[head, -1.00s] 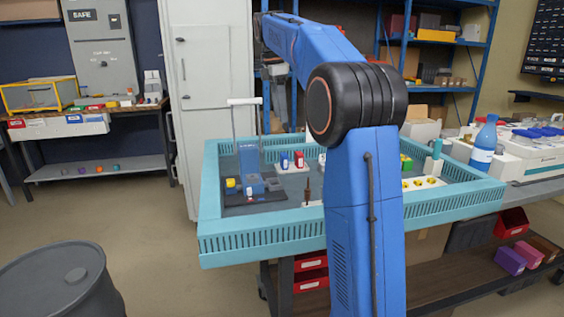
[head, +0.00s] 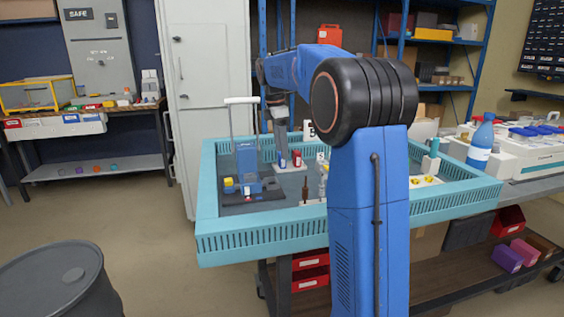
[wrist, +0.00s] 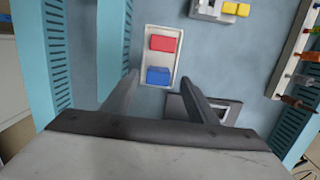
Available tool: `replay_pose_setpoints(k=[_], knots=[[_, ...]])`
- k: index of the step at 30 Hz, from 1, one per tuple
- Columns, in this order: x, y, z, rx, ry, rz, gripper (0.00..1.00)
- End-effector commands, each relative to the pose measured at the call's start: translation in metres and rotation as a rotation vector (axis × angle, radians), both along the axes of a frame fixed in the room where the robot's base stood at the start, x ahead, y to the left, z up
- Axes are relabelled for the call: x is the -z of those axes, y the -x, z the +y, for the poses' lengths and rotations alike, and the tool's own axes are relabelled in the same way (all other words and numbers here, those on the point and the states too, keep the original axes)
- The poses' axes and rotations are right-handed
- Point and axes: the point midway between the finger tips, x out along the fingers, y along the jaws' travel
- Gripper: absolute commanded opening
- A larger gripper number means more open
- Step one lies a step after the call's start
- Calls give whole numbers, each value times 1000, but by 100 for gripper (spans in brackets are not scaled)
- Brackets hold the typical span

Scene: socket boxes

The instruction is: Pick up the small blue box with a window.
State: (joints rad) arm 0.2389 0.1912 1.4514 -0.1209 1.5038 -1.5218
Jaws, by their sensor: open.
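A small blue box (head: 283,162) stands upright on a white holder beside a small red box (head: 297,158). Each has a pale patch on its front in the head view; I cannot tell whether it is a window. In the wrist view, the blue box (wrist: 158,77) is at the near end of the white holder (wrist: 151,32), with the red box (wrist: 163,44) beyond it. My gripper (wrist: 159,80) is open and empty, pointing down above the blue box, with one finger to each side of it. In the head view, my gripper (head: 281,143) is just above the boxes, its tips hard to make out.
A turquoise slotted rim (head: 265,243) surrounds the work surface. A dark base carries a blue upright stand (head: 247,165) and a tall metal frame, close left of the boxes. Brown and grey upright pieces (head: 304,190) stand in front.

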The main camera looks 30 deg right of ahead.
Motion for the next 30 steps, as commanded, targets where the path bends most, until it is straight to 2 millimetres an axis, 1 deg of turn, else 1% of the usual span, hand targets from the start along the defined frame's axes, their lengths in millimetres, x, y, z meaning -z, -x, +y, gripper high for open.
replay_pose_setpoints(k=[1, 3, 7, 10, 17, 18, 23, 24, 30], knots=[[8, -1, -1, 0, -1, 3, 53], [18, -3, -1, 0, -1, 2, 53], [31, -2, -3, 0, -1, 2, 53], [35, -2, -4, 0, 0, 0, 53], [36, -2, -4, 0, 0, 0, 53], [36, -2, -4, 0, 0, 0, 44], [36, -2, -4, 0, 0, 0, 5], [36, -2, -4, 0, 0, 0, 4], [35, -2, -4, 0, 0, 0, 4]])
